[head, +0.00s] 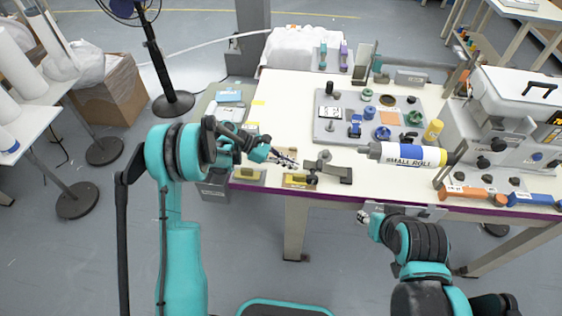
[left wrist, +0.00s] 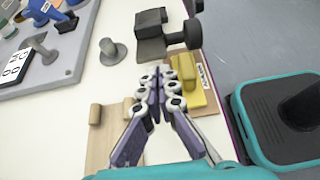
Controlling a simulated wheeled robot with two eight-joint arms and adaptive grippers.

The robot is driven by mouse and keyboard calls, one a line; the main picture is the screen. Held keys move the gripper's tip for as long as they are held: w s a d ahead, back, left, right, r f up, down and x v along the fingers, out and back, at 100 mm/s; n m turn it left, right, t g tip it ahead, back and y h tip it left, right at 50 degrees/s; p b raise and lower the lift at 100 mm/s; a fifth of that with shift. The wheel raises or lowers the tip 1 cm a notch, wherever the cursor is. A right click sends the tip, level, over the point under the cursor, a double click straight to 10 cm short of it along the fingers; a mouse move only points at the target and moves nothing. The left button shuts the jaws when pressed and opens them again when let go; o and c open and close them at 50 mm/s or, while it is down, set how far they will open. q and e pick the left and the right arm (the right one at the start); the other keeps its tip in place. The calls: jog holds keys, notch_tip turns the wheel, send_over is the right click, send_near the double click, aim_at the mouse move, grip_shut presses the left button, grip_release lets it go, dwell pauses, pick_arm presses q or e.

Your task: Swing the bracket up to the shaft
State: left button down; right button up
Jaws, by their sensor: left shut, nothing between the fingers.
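A dark grey bracket-like piece (head: 333,173) lies at the table's front edge; it also shows in the left wrist view (left wrist: 155,48), with a black round knob (left wrist: 193,33) at its right end. I cannot tell for sure that it is the bracket. A white roll marked SMALL ROLL (head: 408,154) lies horizontally to its right; any shaft inside it is hidden. My left gripper (head: 290,160) is shut and empty, just left of the grey piece; its fingertips (left wrist: 155,78) point toward it. My right gripper (head: 368,220) is low in front of the table, its fingers unclear.
A yellow block (left wrist: 188,80) on a wooden base lies right beside the left fingers. A grey upright post (left wrist: 111,52) stands beyond them. A grey tray (head: 330,128) holds several small parts. A white machine (head: 510,110) fills the table's right end.

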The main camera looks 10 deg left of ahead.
pick_arm(q)
jog(key=shift+x, duration=1.15)
jog(key=shift+d+r+y+p, duration=0.15)
jog(key=shift+r+y+p, duration=0.45)
jog(key=shift+r, duration=0.3)
jog(key=d+r+y+p, duration=1)
jog(key=d+r+p, duration=0.2)
jog(key=d, duration=0.3)
jog(key=shift+d+r+y, duration=0.3)
jog(key=shift+r+y, duration=0.1)
jog(key=shift+r, duration=0.5)
